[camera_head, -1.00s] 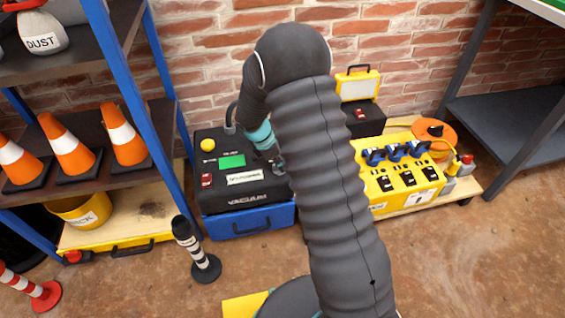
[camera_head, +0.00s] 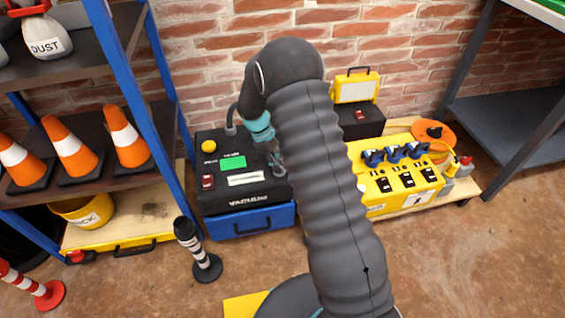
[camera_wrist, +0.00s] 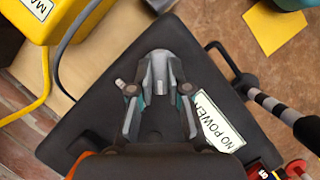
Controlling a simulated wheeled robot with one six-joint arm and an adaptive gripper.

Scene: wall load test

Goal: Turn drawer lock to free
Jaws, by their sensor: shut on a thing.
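The black vacuum unit (camera_head: 215,188) stands by the wall with a blue drawer (camera_head: 250,221) in its base; the drawer looks closed. My gripper (camera_head: 277,163) is at the right side of the unit's top, partly hidden by my arm. In the wrist view my gripper (camera_wrist: 158,68) points down at the black top, its fingers shut on the drawer lock. The lock is mostly covered by the fingers, so its turn position cannot be read. A white "NO POWER" label (camera_wrist: 220,128) lies beside the fingers.
A yellow switch box (camera_head: 400,185) stands right of the unit, with a yellow work lamp (camera_head: 356,88) behind. A striped post (camera_head: 190,238) stands on the floor at front left. A blue-framed shelf with traffic cones (camera_head: 127,138) is further left. Brown floor in front is mostly clear.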

